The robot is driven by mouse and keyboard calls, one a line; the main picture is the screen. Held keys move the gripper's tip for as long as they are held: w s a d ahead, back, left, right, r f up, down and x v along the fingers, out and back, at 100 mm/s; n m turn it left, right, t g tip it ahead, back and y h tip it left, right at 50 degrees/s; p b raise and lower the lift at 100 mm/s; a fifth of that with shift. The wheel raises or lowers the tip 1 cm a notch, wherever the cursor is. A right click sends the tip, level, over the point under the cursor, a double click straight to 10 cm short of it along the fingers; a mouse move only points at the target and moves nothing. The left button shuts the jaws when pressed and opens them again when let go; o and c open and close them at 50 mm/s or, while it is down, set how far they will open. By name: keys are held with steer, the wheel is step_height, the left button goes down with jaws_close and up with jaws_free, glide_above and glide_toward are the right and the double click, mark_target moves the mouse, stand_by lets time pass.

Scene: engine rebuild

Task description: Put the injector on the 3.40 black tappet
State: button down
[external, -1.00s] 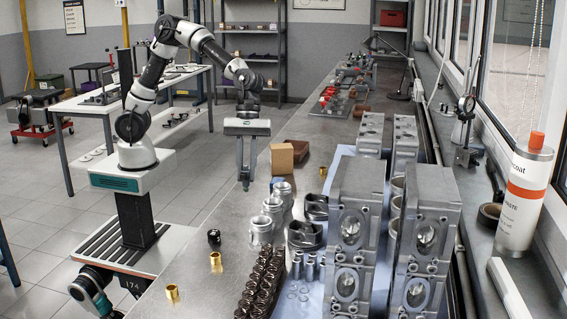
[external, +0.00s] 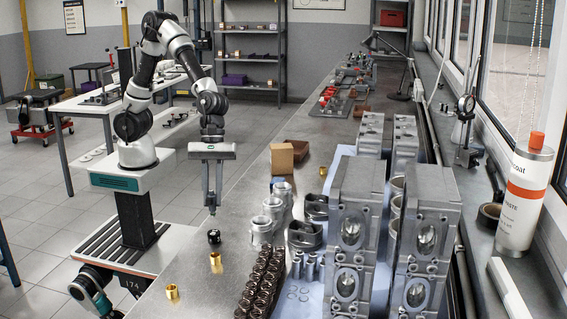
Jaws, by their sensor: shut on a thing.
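My gripper (external: 212,205) points down over the near left part of the bench, with its fingers close together. It is shut on a thin, small piece, taken to be the injector, most of which the fingers hide. A small black cylinder, the black tappet (external: 214,237), stands on the bench just below the fingertips, with a small gap showing between them. Its 3.40 marking is too small to read.
Two brass pieces, one nearer (external: 172,292) and one beside the tappet (external: 215,259), stand on the bench (external: 200,285). Silver pistons (external: 262,229), a dark camshaft-like row (external: 262,285) and grey engine blocks (external: 352,215) stand to the right. A cardboard box (external: 282,158) is farther back.

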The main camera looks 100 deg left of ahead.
mark_target(213, 210)
steer(key=shift+f, duration=2.35)
steer(key=shift+f+b, duration=0.15)
steer(key=shift+b, duration=0.2)
steer(key=c, duration=1.6)
jaws_free()
steer(key=shift+c, duration=0.2)
steer(key=p+v, duration=0.2)
steer(key=v, duration=1)
steer(key=s+a+r+m+t+y, duration=0.2)
steer(key=s+a+r+m, duration=0.2)
steer(key=s+a+m, duration=0.3)
steer(key=s+a+r+m+t+y, duration=0.2)
steer(key=s+a+r+m, duration=0.3)
steer(key=a+m, duration=0.8)
steer(key=s, duration=0.2)
steer(key=shift+s+a+r+m, duration=0.3)
steer(key=shift+s+a+m, duration=0.05)
steer(key=shift+m, duration=0.05)
